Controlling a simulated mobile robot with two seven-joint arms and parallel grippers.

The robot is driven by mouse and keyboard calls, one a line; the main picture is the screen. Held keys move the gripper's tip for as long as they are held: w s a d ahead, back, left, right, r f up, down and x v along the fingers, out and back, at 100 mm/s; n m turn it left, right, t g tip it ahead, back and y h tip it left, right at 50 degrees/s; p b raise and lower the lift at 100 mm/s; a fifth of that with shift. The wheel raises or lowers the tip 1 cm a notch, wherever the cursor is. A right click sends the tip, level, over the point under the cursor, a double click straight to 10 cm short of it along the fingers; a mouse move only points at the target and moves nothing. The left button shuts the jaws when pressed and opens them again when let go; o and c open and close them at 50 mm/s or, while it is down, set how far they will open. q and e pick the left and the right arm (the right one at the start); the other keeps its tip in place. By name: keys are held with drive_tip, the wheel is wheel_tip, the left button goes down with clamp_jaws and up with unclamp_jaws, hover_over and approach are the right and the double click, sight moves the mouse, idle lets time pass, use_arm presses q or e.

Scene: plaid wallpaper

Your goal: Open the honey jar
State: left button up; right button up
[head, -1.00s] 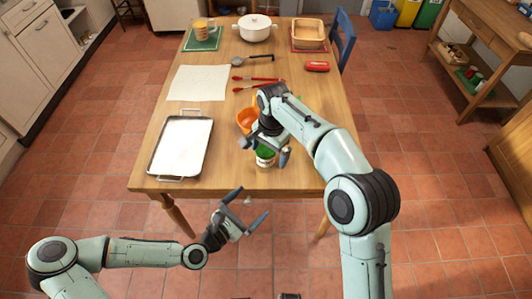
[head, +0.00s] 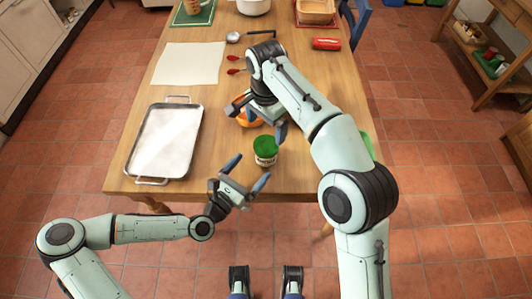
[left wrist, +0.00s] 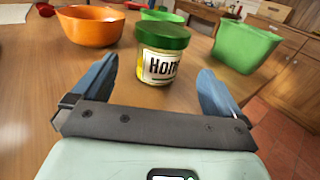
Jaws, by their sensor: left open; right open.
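The honey jar (head: 265,152) stands upright near the front edge of the table, with its green lid (left wrist: 163,37) on. In the left wrist view its label (left wrist: 160,67) reads "Hon", partly cut off by the curve. My left gripper (head: 250,172) is open and empty at the table's front edge, with the jar ahead between its two blue fingers (left wrist: 157,88) but beyond their tips. My right gripper (head: 258,122) is open above the table, just behind the jar and over an orange bowl (left wrist: 92,26). The right arm hides part of that bowl in the head view.
A metal tray (head: 167,140) lies left of the jar. A green container (left wrist: 245,47) stands to the right, and another green bowl (left wrist: 162,16) is farther back. A white sheet (head: 187,63), red-handled utensils and a red object (head: 327,43) lie farther back.

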sight(266, 145)
use_arm(q)
drive_tip(key=x, duration=0.9)
use_arm(e)
drive_tip(key=shift+w, duration=0.1)
use_arm(q)
clamp_jaws()
use_arm(e)
drive_tip(key=shift+f, duration=0.15)
drive_tip(key=shift+f, duration=3.95)
